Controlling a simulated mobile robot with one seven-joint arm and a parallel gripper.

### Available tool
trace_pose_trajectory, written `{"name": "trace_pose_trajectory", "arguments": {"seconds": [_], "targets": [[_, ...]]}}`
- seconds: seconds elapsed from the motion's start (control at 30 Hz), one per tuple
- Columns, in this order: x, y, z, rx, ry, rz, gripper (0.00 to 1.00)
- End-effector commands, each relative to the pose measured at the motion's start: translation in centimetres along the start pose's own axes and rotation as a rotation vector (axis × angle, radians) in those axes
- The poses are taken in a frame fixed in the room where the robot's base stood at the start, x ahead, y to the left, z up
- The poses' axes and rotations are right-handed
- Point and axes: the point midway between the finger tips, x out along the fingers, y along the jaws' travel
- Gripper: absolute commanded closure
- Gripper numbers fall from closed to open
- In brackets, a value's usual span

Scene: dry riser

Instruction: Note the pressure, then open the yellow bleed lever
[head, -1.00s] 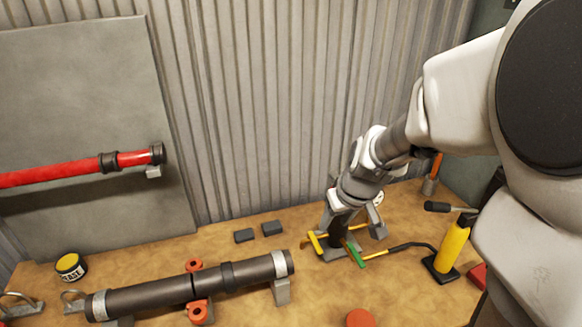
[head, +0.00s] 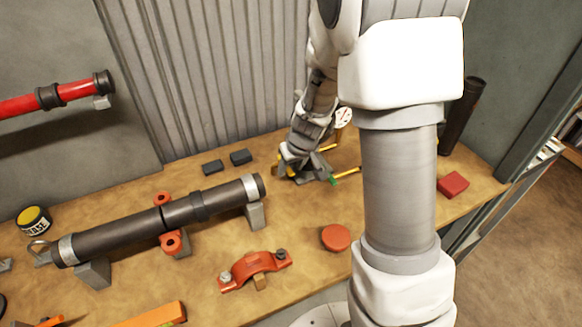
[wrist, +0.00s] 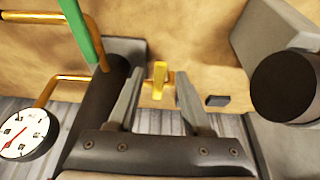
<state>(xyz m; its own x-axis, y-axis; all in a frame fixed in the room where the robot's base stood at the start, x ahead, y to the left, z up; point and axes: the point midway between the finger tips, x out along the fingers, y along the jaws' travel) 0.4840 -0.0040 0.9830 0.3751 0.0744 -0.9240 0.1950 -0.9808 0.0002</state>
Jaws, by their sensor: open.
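The yellow bleed lever (wrist: 160,80) lies between the two fingers of my gripper (wrist: 158,92) in the wrist view, with a gap visible on each side. My gripper is open and also shows low over the bench in the head view (head: 290,168), where it largely hides the lever. The round white pressure gauge (wrist: 24,133) with a red needle is at the left of the wrist view; its figures are too small to read surely. In the head view the gauge (head: 343,117) is behind my arm. A green handle (wrist: 84,32) stands at the upper left of the wrist view.
A dark pipe (head: 150,223) on grey supports lies left of my gripper. A red clamp (head: 256,268), a red cap (head: 336,237), a red block (head: 452,184) and two dark blocks (head: 240,157) lie on the bench. The corrugated wall (head: 210,75) rises behind.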

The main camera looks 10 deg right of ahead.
Motion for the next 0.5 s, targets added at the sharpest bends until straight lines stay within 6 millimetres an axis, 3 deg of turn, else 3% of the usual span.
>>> {"name": "trace_pose_trajectory", "arguments": {"seconds": [0.27,0.5], "targets": [[0.11,0.01,-0.03,0.0,0.0,0.0,0.5],[0.09,0.0,-0.02,0.0,0.0,0.0,0.91]]}}
